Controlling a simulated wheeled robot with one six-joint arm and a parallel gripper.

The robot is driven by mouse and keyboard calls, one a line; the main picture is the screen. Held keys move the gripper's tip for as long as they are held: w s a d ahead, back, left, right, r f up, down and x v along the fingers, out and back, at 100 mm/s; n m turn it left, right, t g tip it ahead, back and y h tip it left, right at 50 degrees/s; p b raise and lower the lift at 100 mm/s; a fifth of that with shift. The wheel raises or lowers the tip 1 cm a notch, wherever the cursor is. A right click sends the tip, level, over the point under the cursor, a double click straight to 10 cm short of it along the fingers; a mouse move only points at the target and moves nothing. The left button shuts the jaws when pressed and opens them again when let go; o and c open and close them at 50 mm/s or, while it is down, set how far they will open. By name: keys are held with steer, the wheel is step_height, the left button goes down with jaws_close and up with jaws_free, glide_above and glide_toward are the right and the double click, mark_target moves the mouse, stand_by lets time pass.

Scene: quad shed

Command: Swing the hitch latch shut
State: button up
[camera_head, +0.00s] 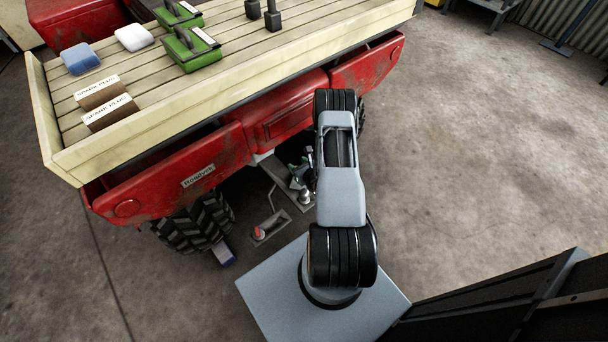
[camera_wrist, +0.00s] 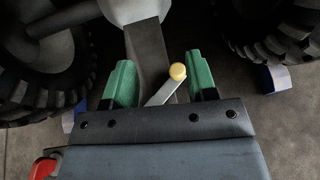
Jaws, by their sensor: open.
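The hitch latch, as far as I can tell, is the short grey lever with a yellow knob (camera_wrist: 178,71) in the wrist view. It slants up to the right across the dark grey drawbar (camera_wrist: 150,45). My gripper (camera_wrist: 162,78) is open, its two green fingers standing on either side of the lever. The knob is nearer the right finger, with a small gap showing. The lever's lower end is hidden behind the gripper body. In the head view my gripper is low behind the quad and partly hidden by my arm, and the latch cannot be made out.
The quad's tyres (camera_head: 197,225), blue chocks (camera_head: 224,256) and red rear body flank the space. Concrete floor at right is clear.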

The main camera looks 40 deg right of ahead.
steer(key=s+a+r+p, duration=0.1)
steer(key=s+a+r, duration=0.2)
steer(key=s, duration=0.5)
steer(key=shift+s+a+r+p, duration=0.3)
steer(key=shift+r+p, duration=0.1)
steer(key=shift+r, duration=0.25)
